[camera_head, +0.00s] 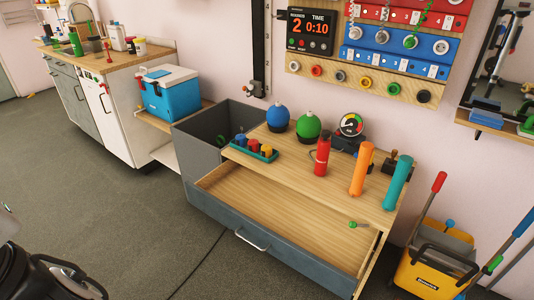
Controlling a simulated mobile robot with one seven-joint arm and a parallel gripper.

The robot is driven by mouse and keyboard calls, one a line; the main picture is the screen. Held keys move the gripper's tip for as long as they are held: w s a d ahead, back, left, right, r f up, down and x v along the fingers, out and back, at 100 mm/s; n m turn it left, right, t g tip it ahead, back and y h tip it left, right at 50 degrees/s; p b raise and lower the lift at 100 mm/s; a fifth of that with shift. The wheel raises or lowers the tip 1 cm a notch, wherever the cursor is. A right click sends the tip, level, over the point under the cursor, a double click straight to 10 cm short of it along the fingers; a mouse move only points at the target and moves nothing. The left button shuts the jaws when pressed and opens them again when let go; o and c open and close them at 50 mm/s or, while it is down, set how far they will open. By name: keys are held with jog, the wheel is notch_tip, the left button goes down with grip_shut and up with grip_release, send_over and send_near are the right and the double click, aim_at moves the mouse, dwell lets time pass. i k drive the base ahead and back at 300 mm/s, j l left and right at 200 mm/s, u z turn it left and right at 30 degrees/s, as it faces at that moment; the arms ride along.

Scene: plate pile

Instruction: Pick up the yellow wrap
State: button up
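A small yellow roll (266,150), which looks like the yellow wrap, stands at the right end of a teal tray (236,147). The tray is on the wooden top of the cabinet (288,150). Blue, red and dark rolls stand close beside the yellow one in the same tray. My gripper's fingers are not visible. Dark and pale parts at the lower left edge may be mine, well apart from the cabinet.
The cabinet's wide drawer (268,222) is pulled open, with a small green-handled item (358,224) at its right. Blue (278,119) and green (308,126) balls stand behind the tray. A red bottle (322,157) and orange roller (361,170) stand to its right. Floor at left is clear.

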aim_at(266, 149)
jog(key=i+j+z, duration=0.15)
jog(key=i+z, duration=0.15)
jog(key=i, duration=0.2)
jog(key=i+j+z, duration=0.65)
jog(key=i, duration=0.25)
